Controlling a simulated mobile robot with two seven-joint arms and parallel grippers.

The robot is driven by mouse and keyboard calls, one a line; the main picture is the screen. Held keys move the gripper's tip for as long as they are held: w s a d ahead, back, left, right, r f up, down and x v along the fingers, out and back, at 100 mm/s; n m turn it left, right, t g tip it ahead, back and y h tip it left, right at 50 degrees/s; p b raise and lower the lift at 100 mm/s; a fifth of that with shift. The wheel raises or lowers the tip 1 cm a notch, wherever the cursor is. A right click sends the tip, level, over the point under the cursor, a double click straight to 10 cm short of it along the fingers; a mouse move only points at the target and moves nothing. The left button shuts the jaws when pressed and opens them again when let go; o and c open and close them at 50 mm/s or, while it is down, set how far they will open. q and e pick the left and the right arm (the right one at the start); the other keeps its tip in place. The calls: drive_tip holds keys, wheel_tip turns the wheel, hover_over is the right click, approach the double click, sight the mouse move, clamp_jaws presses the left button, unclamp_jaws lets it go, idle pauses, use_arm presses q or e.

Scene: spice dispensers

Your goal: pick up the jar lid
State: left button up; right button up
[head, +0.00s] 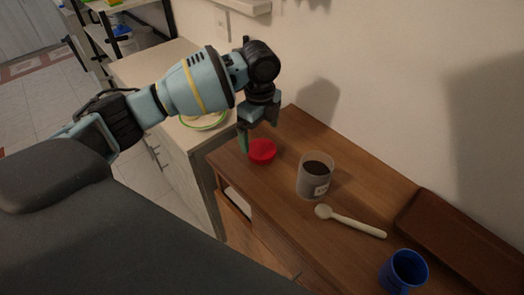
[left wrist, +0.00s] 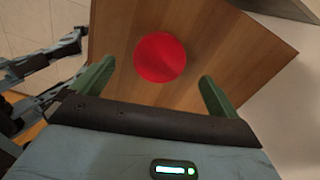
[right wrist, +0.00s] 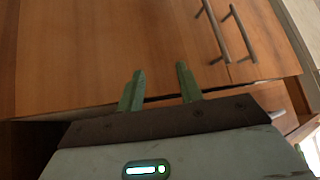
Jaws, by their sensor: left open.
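The red round jar lid (head: 262,150) lies on the wooden counter near its left end. It also shows whole in the left wrist view (left wrist: 160,57), just ahead of the fingers. My left gripper (head: 257,132) is open above the lid, with its green fingers apart and nothing between them. In the left wrist view the fingers (left wrist: 158,75) stand on either side of the lid's lower edge, apart from it. My right gripper (right wrist: 159,80) is open and empty in front of wooden cabinet fronts. It does not show in the head view.
An open jar (head: 314,181) with dark contents stands right of the lid. A pale spoon (head: 350,222), a blue mug (head: 403,272) and a brown tray (head: 435,215) are farther right. The wall runs behind the counter. Cabinet handles (right wrist: 228,38) show near my right gripper.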

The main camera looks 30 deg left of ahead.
sight(260, 148)
use_arm(q)
drive_tip(key=shift+d+f, duration=0.1)
drive_tip(key=shift+f, duration=2.45)
drive_tip(key=shift+c, duration=0.5)
drive_tip(key=c, duration=1)
